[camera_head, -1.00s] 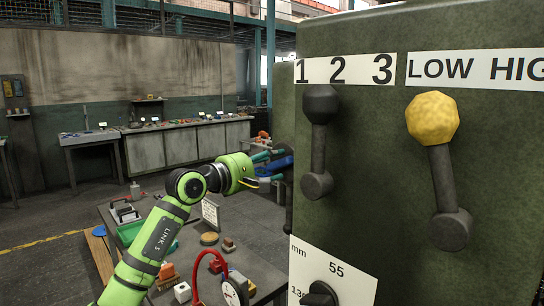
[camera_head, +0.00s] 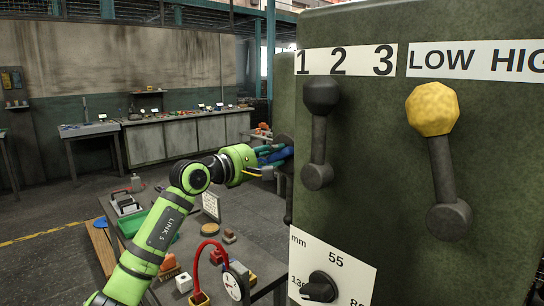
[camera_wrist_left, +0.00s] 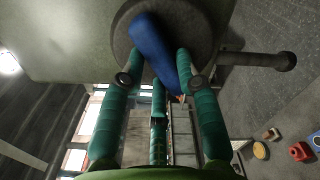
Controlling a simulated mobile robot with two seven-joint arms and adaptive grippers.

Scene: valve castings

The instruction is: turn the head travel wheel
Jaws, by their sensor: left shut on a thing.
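The wheel (camera_wrist_left: 205,28) shows in the left wrist view as a dark grey round disc on the side of the green machine. A blue handle (camera_wrist_left: 152,45) stands out from it, between the teal fingers of my left gripper (camera_wrist_left: 161,79). In the head view my left gripper (camera_head: 270,157) reaches the near side of the machine and is shut on the blue handle (camera_head: 283,154). The wheel is mostly hidden there by the machine's front corner. My right gripper is in neither view.
The machine front (camera_head: 385,190) fills the right side, with a black-knobbed lever (camera_head: 320,125) and a yellow-knobbed lever (camera_head: 437,150). Below my left arm, a table (camera_head: 225,262) holds a dial gauge with a red stand (camera_head: 210,262) and several small parts.

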